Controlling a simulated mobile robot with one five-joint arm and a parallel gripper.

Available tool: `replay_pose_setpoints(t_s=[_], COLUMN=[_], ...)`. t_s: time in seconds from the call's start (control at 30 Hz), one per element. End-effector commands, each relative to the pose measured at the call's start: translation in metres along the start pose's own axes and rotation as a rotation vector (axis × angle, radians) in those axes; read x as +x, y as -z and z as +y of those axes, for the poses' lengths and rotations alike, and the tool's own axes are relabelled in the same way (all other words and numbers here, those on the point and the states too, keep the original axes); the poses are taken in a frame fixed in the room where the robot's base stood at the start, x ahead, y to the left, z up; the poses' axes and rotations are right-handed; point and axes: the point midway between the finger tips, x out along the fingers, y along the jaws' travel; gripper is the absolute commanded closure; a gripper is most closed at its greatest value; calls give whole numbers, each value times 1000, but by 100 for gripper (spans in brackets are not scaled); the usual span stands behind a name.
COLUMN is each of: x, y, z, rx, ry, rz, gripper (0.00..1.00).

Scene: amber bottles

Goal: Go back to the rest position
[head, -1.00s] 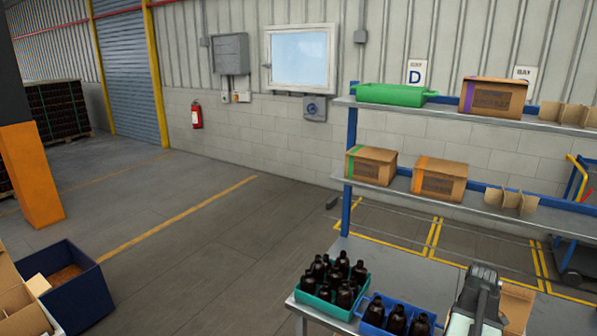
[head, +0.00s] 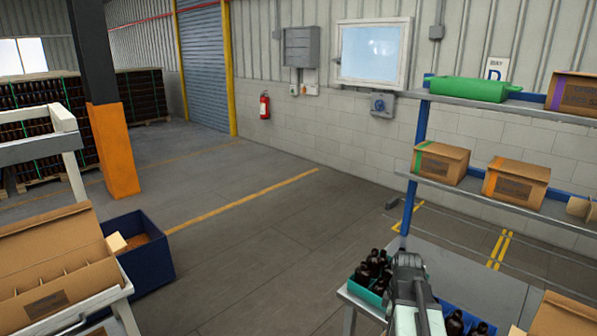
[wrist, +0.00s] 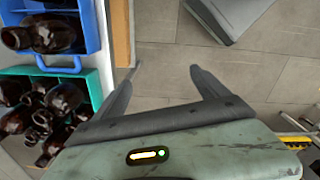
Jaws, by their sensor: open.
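My gripper (wrist: 166,72) is open in the wrist view, with its two dark fingers apart and nothing between them. Stone-grey floor shows behind the fingers. In the head view my arm stands in front of the table, and its fingertips cannot be made out there. A teal bin (wrist: 97,98) with several dark amber bottles lies left of the gripper in the wrist view. A blue bin (wrist: 90,18) with more bottles is above it at the upper left. In the head view my arm partly hides the teal bin (head: 362,297) and the blue bin (head: 488,328).
The table (head: 480,265) holding the bins is at lower right, below a shelf rack (head: 470,192) with cardboard boxes. At left are an open carton (head: 60,250) on a stand, a navy bin (head: 150,262) and an orange-based pillar (head: 112,150). The middle floor is clear.

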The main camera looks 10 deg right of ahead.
Motion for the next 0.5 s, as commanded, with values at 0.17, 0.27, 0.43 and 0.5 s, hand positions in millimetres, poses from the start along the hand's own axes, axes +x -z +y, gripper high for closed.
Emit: replay_pose_setpoints(t_s=[0.17,0.27,0.43,0.5], x=[14,18,22,20], y=[108,150,184,180], z=[-58,-92,-131,-133], rx=[12,86,359,507], ry=[0,0,0,0], rz=[-1,-1,-1,-1], gripper=[16,16,16,16])
